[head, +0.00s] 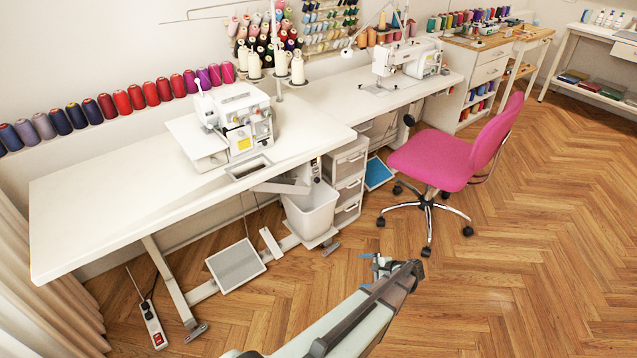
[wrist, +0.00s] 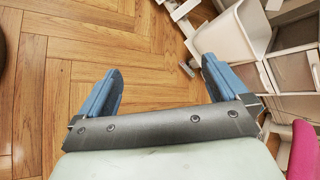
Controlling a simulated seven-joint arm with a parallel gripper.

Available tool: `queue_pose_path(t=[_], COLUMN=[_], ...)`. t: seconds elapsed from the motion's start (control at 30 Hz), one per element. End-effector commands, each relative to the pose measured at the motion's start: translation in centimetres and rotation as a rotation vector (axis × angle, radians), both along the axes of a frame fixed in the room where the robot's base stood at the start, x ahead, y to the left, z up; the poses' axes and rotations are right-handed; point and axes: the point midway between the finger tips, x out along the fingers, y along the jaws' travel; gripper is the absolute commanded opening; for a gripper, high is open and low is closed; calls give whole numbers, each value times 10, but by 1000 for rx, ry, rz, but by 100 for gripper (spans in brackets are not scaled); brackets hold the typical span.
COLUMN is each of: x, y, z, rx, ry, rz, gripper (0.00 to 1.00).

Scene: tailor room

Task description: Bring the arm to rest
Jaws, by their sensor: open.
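My gripper (head: 381,262) is at the lower middle of the head view, at the end of my arm, over the bare wood floor. In the wrist view my gripper (wrist: 160,92) shows two blue fingers spread wide apart, with only floor between them. It is open and holds nothing. In the head view its fingers are small and partly hidden by my arm. It appears apart from the furniture.
A white sewing table (head: 95,215) with a serger (head: 237,118) stands at the left. A white bin (head: 313,212) hangs under it. A pink chair (head: 435,160) stands right of centre. The wood floor (head: 520,270) at the right is clear.

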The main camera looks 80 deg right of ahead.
Motion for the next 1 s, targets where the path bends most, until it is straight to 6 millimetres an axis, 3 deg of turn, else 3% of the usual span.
queue_pose_path(t=[0.2,0.4,0.7,1.0], x=[-5,-12,-22,-21], y=[-56,-95,-114,-114], z=[29,64,107,108], rx=[-17,14,147,290], ry=[-237,-546,-916,-1008], rz=[-183,-368,-528,-573], gripper=[100,100,100,100])
